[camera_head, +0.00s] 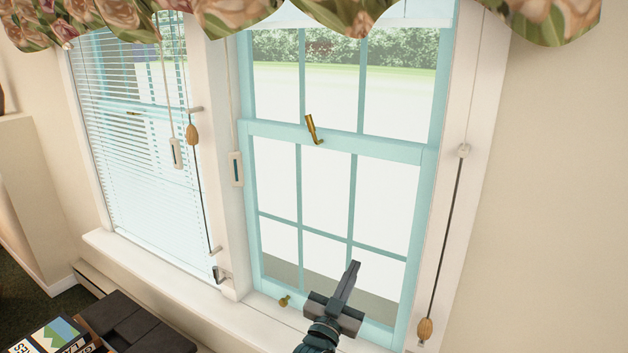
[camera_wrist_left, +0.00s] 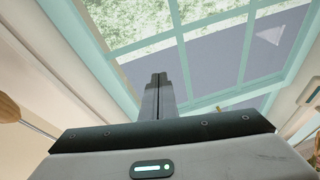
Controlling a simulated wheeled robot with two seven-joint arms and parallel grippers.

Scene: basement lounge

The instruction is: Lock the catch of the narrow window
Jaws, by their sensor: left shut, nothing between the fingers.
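The narrow window (camera_head: 395,152) has a turquoise frame with several panes. Its brass catch (camera_head: 313,130) sits on the middle rail, with its lever tilted up and to the left. My left gripper (camera_head: 355,266) is in front of the lower panes, well below the catch and to its right. Its fingers are shut together with nothing between them. In the left wrist view, the closed fingers (camera_wrist_left: 158,80) point toward the window. My right gripper is not in view.
A brass fitting (camera_head: 284,300) is at the bottom of the sash. A window with blinds (camera_head: 130,150) is on the left. Cords with wooden pulls (camera_head: 425,328) hang beside the frames. A floral valance (camera_head: 340,15) hangs above. A dark box and books are lower left.

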